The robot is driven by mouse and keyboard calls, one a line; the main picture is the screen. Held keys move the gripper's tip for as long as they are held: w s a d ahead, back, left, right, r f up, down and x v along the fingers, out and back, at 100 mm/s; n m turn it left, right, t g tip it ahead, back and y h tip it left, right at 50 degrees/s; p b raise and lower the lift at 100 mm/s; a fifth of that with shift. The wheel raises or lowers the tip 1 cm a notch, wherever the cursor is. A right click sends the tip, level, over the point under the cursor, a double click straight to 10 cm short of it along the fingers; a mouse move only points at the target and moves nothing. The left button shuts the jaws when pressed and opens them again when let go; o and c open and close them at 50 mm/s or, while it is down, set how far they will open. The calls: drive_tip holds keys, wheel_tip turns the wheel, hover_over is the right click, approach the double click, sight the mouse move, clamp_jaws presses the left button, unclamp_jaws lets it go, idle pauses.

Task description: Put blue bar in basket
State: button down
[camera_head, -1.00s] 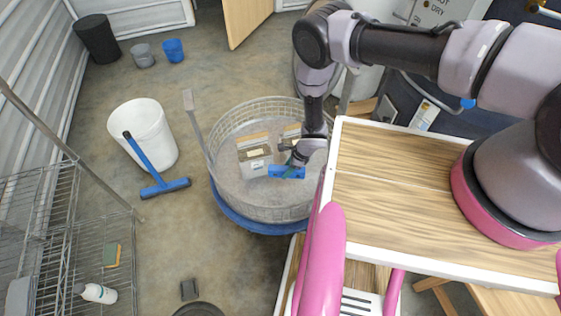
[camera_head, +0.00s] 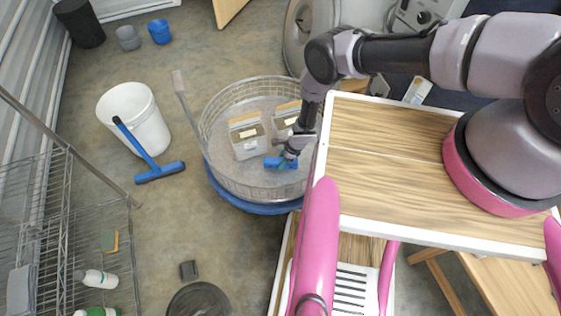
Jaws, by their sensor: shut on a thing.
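The blue bar (camera_head: 281,163) is a small bright blue block. My gripper (camera_head: 287,158) is shut on it, inside the outline of the round wire basket (camera_head: 233,90), near its right front side. The basket has a mesh wall, a grey floor and a blue base (camera_head: 258,207). I cannot tell whether the bar touches the basket floor or hangs just above it. My wrist hides part of the basket's right side.
Two grey boxes with tan tops (camera_head: 247,137) stand in the basket beside the bar. A white bucket (camera_head: 150,125) and a blue squeegee (camera_head: 160,172) are at the left. A wire shelf (camera_head: 70,230) stands at far left. A wooden-topped surface (camera_head: 390,150) borders the right.

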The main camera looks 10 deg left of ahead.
drive_tip(key=shift+f, duration=0.6)
drive_tip(key=shift+c, duration=2)
unclamp_jaws()
drive_tip(key=shift+r, duration=0.1)
